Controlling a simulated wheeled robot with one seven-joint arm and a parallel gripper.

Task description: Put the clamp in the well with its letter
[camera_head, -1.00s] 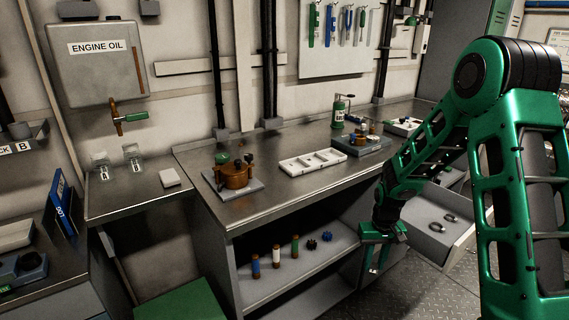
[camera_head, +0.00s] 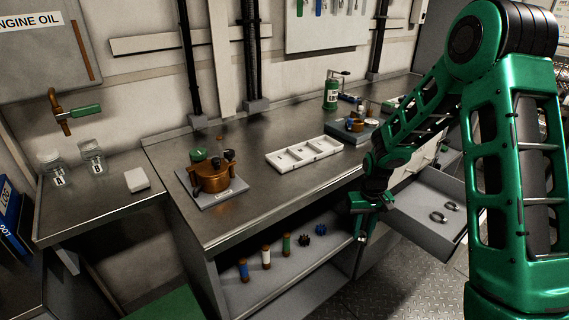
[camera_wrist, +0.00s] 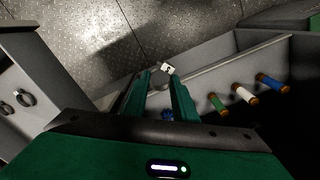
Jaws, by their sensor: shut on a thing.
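My gripper (camera_head: 363,237) hangs in front of the bench, beside the open drawer. In the wrist view, my gripper (camera_wrist: 163,76) is shut on a small clamp (camera_wrist: 167,68) with a pale face between the fingertips. Its letter is too small to read. The white tray (camera_head: 269,158) with several wells lies on the bench top, up and left of my gripper. The letters of its wells cannot be read. Two grey ring-shaped pieces, like clamps (camera_head: 438,215), lie in the drawer (camera_head: 415,224).
A copper pot (camera_head: 211,179) stands left of the tray. The bench front is clear.

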